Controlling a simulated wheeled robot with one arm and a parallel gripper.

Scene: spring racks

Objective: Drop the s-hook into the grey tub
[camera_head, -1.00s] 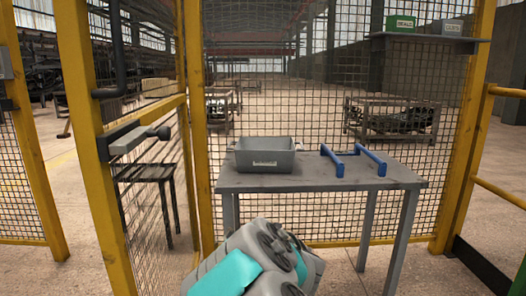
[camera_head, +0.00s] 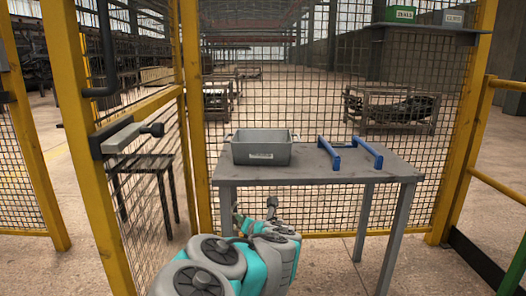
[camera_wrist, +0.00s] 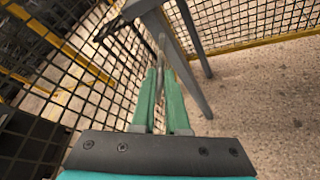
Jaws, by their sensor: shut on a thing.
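The grey tub (camera_head: 240,155) stands on the left part of the grey table, with a pale label on its front wall. Its inside is only partly visible. My gripper (camera_wrist: 161,75) has green fingers closed on a thin grey piece, the s-hook (camera_wrist: 162,48), which sticks out past the fingertips. Its full shape is hard to see. In the head view my gripper (camera_head: 238,221) is small, in front of the table and below the tub, apart from it. The hook cannot be made out there.
A blue two-bar frame (camera_head: 330,155) stands on the table (camera_head: 300,175) right of the tub. Yellow-posted mesh fencing (camera_head: 190,110) stands behind and left. A shelf (camera_head: 425,30) at the upper right holds a green box (camera_head: 401,14) and a grey box (camera_head: 453,18).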

